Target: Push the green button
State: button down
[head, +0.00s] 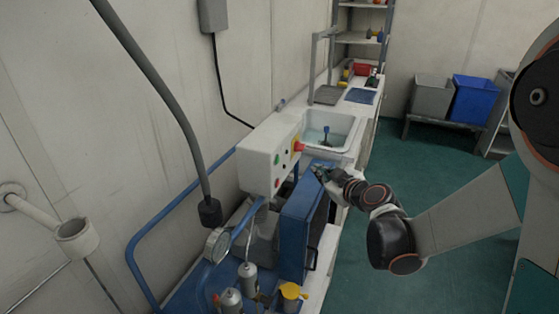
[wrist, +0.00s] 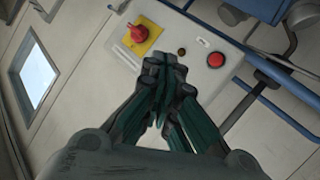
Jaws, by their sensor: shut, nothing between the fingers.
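The green button (head: 277,160) is a small round spot on the front of a white control box (head: 256,160) in the head view. I cannot see it in the wrist view, where my fingers cover part of the box face. My gripper (head: 320,172) is shut and empty, to the right of the box face. In the wrist view my gripper (wrist: 165,64) has its fingertips together, pointing at the box (wrist: 195,36) between the red knob and the red button. I cannot tell whether the tips touch the box.
A red knob on a yellow plate (wrist: 138,36), a red button (wrist: 215,59) and a small dark fitting (wrist: 182,52) share the box face. A blue tube frame (head: 134,262) and a gauge (head: 217,244) stand below the box. A sink (head: 328,131) lies behind. Green floor (head: 440,190) is clear at right.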

aim_at(277, 160)
jog(key=w+a, duration=0.3)
jog(key=a, duration=0.5)
jog(key=shift+w, duration=0.2)
jog(key=shift+a, duration=0.15)
dwell(1.4)
jog(key=shift+w+a, duration=0.15)
jog(key=shift+a, duration=0.2)
